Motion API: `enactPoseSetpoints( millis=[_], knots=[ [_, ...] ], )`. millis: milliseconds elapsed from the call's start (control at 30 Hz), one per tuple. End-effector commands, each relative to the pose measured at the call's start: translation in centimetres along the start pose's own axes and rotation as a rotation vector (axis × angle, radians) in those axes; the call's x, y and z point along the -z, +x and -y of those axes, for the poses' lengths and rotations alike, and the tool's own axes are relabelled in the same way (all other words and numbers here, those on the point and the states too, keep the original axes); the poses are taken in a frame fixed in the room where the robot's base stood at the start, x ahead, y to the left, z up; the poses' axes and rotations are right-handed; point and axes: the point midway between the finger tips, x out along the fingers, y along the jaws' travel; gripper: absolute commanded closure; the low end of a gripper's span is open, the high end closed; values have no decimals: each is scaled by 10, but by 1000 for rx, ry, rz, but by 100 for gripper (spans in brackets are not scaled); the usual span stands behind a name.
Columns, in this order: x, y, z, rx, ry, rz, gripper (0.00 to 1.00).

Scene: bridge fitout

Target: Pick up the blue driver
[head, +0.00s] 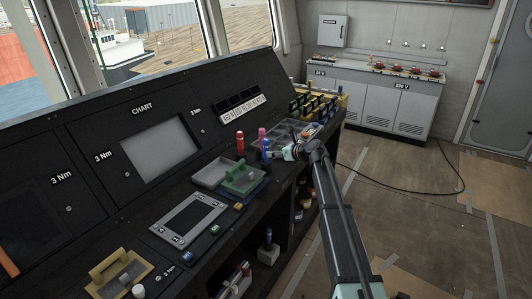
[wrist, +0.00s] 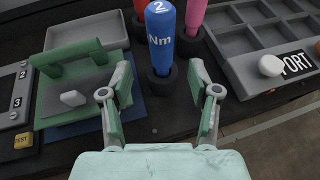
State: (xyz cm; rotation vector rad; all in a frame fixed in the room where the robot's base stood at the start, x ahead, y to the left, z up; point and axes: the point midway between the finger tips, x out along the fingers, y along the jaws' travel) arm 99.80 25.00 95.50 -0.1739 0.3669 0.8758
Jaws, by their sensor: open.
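The blue driver (wrist: 162,38) stands upright in a dark round holder, marked "2 Nm", in the wrist view. In the head view the blue driver (head: 266,148) stands on the console ledge, just left of my gripper (head: 291,151). In the wrist view my gripper (wrist: 158,100) is open, its two fingers spread in front of the driver with a gap between. Nothing is between the fingers at their near part.
A red driver (head: 240,142) and a pink driver (wrist: 193,15) stand close beside the blue one. A green-handled tray (wrist: 85,85) lies left. A grey compartment tray (wrist: 265,45) with a "PORT" label and a white knob (wrist: 271,66) is right.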

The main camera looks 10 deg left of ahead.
Motion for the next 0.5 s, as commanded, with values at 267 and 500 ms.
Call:
enactPoseSetpoints(
  millis=[267,500],
  knots=[
    [-1,19,0,0,0,0,39],
    [-4,41,2,-1,0,-1,39]
  ],
)
